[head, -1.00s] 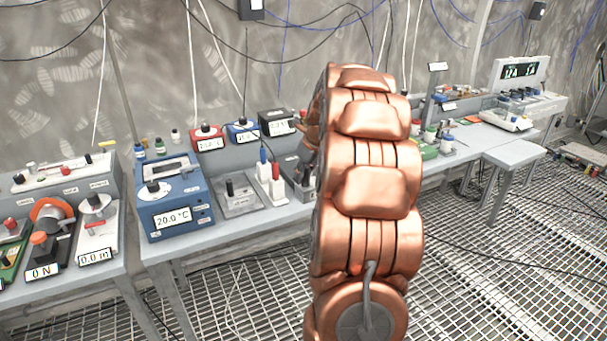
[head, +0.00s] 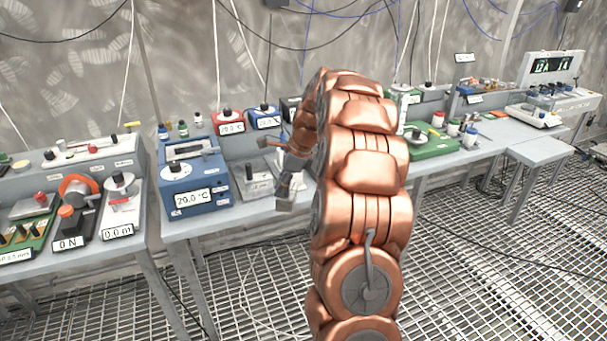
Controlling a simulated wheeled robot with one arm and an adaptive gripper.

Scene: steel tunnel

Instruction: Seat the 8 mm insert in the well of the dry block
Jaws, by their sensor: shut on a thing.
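The dry block is the blue unit (head: 194,190) on the bench left of my arm. Its display reads about 20.0 °C and a white dial sits on its front. A grey panel lies across its top; I cannot make out the well's opening. My gripper (head: 276,172) is right of the dry block, above the bench, partly hidden behind my copper arm. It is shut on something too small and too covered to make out. I cannot pick out the 8 mm insert for certain.
A grey plate with a black knob (head: 250,178) lies between the dry block and my gripper. Red (head: 228,122) and blue (head: 263,117) display boxes stand behind. Small bottles (head: 183,128) stand behind the dry block. A force gauge (head: 74,213) is on the left bench.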

